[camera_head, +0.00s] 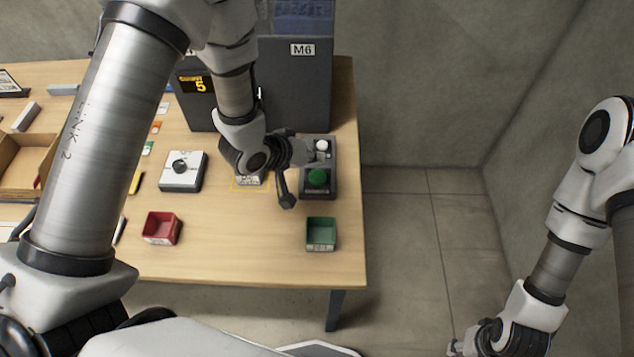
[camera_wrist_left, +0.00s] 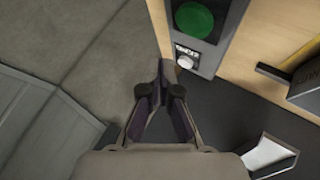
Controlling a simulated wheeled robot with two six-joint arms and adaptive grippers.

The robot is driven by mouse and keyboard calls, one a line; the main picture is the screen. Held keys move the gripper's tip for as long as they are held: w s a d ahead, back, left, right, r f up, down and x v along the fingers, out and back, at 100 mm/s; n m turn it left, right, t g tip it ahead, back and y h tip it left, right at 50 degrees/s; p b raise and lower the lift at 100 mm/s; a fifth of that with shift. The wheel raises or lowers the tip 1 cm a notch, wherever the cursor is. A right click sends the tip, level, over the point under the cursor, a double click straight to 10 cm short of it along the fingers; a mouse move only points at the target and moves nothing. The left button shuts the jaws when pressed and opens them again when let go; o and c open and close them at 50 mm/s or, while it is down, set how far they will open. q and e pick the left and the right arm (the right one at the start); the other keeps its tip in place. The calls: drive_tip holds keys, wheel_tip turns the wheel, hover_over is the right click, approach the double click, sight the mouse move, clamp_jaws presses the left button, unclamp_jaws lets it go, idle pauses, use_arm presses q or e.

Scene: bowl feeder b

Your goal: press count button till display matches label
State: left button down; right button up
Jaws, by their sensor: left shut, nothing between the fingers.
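The control box (camera_head: 331,188) stands at the table's right edge with a white button (camera_head: 322,145) behind a green button (camera_head: 317,178). My left gripper (camera_head: 316,157) is shut and empty, its tips over the box near the white button. In the left wrist view, the shut fingertips (camera_wrist_left: 164,74) are just left of the white button (camera_wrist_left: 185,62); contact cannot be told. The green button (camera_wrist_left: 194,19) is farther up. The display (camera_head: 198,84) reads 5. A white label card (camera_head: 248,181) is partly hidden by my left wrist. My right gripper (camera_head: 468,346) hangs low at right, fingers unclear.
A grey feeder machine (camera_head: 300,90) marked M6 stands behind the box. A white dial box (camera_head: 183,171), a red bin (camera_head: 161,228) and a green bin (camera_head: 321,234) are on the table. A cardboard box (camera_head: 27,160) is at left. Floor right of the table is clear.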

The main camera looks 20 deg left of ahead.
sight(315, 177)
use_arm(q)
wheel_tip(315, 177, down, 4)
drive_tip(key=shift+w+d+r+b, duration=0.1)
drive_tip(key=shift+r+b, duration=0.05)
drive_tip(key=shift+b, duration=0.6)
use_arm(e)
wheel_tip(315, 177, down, 3)
drive_tip(key=shift+w+r, duration=0.1)
idle(0.4)
use_arm(q)
drive_tip(key=shift+f, duration=0.45)
drive_tip(key=shift+f+b, duration=0.35)
drive_tip(key=shift+f, duration=0.05)
use_arm(e)
drive_tip(key=shift+f, duration=0.35)
idle(0.4)
use_arm(q)
drive_tip(key=shift+r+p, duration=0.85)
use_arm(e)
drive_tip(key=shift+r, duration=0.85)
